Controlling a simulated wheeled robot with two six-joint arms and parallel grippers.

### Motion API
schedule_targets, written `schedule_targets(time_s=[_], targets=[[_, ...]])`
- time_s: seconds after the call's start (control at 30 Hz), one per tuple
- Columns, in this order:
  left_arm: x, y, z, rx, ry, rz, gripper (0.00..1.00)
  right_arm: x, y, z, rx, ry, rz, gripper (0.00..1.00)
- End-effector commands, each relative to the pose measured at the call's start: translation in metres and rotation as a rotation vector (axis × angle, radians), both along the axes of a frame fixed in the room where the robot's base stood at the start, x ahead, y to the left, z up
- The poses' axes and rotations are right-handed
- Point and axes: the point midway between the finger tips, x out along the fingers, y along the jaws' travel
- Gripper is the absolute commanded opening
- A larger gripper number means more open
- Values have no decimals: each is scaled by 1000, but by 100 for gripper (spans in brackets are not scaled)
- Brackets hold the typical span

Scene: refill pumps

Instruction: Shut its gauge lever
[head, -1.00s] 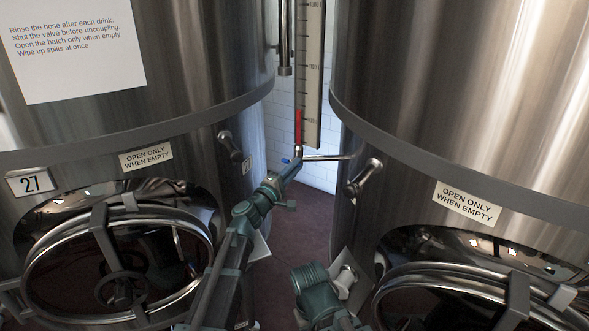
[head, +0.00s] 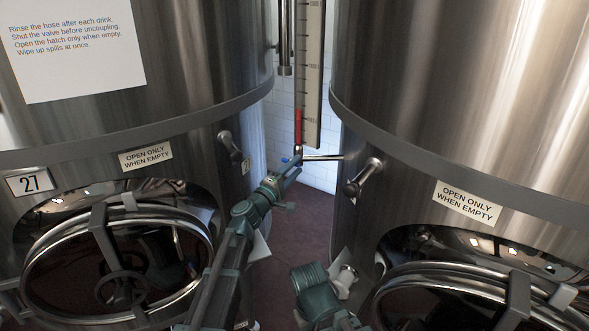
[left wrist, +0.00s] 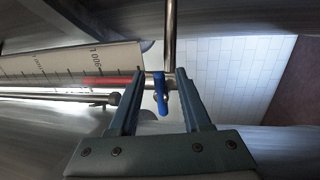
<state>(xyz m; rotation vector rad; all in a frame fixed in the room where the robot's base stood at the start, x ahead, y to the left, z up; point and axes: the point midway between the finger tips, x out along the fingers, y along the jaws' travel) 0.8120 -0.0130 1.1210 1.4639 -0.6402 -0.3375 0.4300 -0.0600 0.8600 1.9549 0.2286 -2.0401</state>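The gauge is a tall scale strip (head: 313,85) with a red column (head: 299,127), standing in the gap between two steel tanks. Its small blue lever (head: 286,160) is at the foot of the gauge, and shows more clearly in the left wrist view (left wrist: 161,97). My left gripper (head: 294,164) reaches up to the foot of the gauge. In the left wrist view its two fingers (left wrist: 160,88) are apart, with the blue lever between them and a gap showing on each side. Part of my right arm shows low in the head view, but its gripper is not visible.
The left tank (head: 200,60) and right tank (head: 450,80) leave a narrow gap around my left arm. Tank handles (head: 229,146) (head: 363,178) stick out on both sides. A thin metal pipe (head: 325,158) runs right from the gauge's foot. Hatch wheels (head: 120,270) project below.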

Motion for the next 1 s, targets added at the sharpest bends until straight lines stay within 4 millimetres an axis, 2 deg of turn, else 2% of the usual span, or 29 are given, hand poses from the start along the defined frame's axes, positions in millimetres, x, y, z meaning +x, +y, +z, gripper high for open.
schedule_targets(time_s=[0.27, 0.37, 0.7, 1.0], targets=[[-5, 4, -1, -1, 1, 2, 48, 0, 0, -2, 0, 0, 0, 50], [-17, 12, -5, -1, 0, 3, 48, 0, 0, -5, 0, 0, 0, 50], [-76, 54, -20, -1, 0, 3, 48, 0, 0, -20, 0, 0, 0, 50], [-105, 77, -26, 0, 0, 1, 48, 0, 0, -27, 0, 0, 0, 50]])
